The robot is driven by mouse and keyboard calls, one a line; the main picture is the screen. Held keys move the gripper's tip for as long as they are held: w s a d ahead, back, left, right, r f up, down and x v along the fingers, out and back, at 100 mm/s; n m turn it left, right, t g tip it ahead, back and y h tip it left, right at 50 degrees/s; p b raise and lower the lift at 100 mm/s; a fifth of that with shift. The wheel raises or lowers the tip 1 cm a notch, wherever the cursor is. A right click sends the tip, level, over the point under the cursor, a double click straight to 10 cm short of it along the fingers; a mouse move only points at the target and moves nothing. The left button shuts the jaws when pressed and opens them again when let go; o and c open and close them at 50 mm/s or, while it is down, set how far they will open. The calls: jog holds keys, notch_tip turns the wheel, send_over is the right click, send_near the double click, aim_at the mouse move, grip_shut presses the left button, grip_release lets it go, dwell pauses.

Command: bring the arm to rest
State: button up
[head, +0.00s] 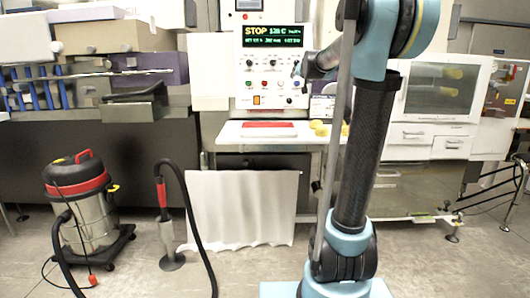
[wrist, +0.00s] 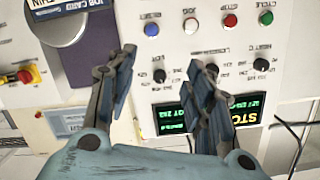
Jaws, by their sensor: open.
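My gripper (wrist: 163,60) is open and empty in the wrist view, its two dark fingers spread in front of the control panel (wrist: 160,28). In the head view my gripper (head: 297,71) is small and partly hidden by my arm, at the right side of the panel (head: 270,76). I cannot tell whether a fingertip touches the panel. The lit display (head: 273,35) reads STOP in yellow with green text. In the wrist view the display (wrist: 172,121) appears upside down, partly covered by a finger.
A white work surface (head: 230,131) with a red item and yellow pieces lies below the panel. A white cabinet (head: 435,85) stands to the right. A vacuum cleaner (head: 88,210) with its hose stands on the floor at left. Knobs and buttons (wrist: 190,25) surround my fingers.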

jog(key=s+f+n+g, duration=0.1)
jog(key=s+f+g, duration=0.3)
jog(key=s+f, duration=1)
jog(key=s+f+n+g, duration=0.1)
jog(key=s+f+g, duration=0.4)
jog(key=s+f, duration=0.9)
jog(key=s+f+n+g, duration=0.2)
jog(key=s+f+g, duration=0.2)
jog(key=s+f, duration=1.1)
jog(key=s, duration=1)
jog(key=shift+d+g, duration=0.3)
jog(key=shift+d, duration=0.05)
jog(key=shift+f, duration=0.1)
jog(key=shift+w+f, duration=0.2)
jog(key=shift+w, duration=0.2)
